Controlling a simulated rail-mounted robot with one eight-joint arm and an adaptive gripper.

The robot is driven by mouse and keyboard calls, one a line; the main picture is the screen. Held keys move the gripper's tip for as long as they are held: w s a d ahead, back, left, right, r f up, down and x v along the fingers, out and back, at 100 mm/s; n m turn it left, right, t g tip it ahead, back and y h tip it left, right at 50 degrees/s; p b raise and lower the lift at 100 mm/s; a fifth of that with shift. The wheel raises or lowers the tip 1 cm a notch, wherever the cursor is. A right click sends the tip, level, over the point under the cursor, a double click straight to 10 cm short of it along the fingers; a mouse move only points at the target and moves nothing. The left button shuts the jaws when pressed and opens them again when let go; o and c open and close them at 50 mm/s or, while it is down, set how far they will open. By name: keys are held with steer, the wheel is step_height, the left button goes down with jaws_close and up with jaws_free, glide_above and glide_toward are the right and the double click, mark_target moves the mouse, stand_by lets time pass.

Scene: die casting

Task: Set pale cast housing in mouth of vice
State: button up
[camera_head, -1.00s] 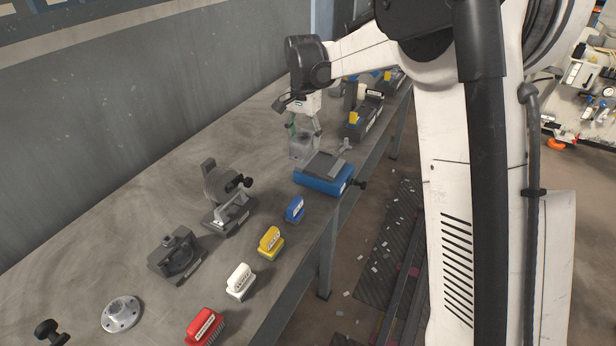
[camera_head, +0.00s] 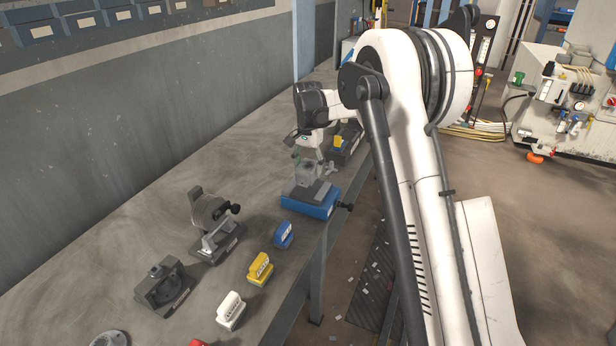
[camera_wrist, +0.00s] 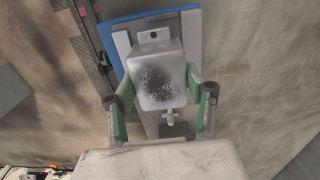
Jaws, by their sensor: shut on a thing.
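The pale cast housing (camera_head: 309,172) is a boxy grey-white block. It also shows in the wrist view (camera_wrist: 158,75), with a dark speckled patch on its face and a small hole near its far edge. My gripper (camera_wrist: 161,88) is shut on it, a green-padded finger at each side; in the head view my gripper (camera_head: 309,165) points down. The vice (camera_head: 309,207) has a blue base and grey jaws, and its blue edge shows behind the housing in the wrist view (camera_wrist: 194,17). The housing overlaps the jaws in both views. I cannot tell whether it touches them.
Blue (camera_head: 283,236), yellow (camera_head: 260,269) and white (camera_head: 231,311) labelled blocks line the bench's front edge. A grey clamp-like fixture (camera_head: 212,228) and a dark bracket (camera_head: 165,289) stand to the left. Another fixture (camera_head: 343,145) stands behind the vice. The bench's rear left is clear.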

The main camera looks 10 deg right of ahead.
steer(key=shift+f, duration=1.95)
steer(key=shift+f, duration=0.2)
steer(key=o, duration=1.6)
steer(key=shift+o, duration=0.2)
steer(key=shift+r, duration=0.15)
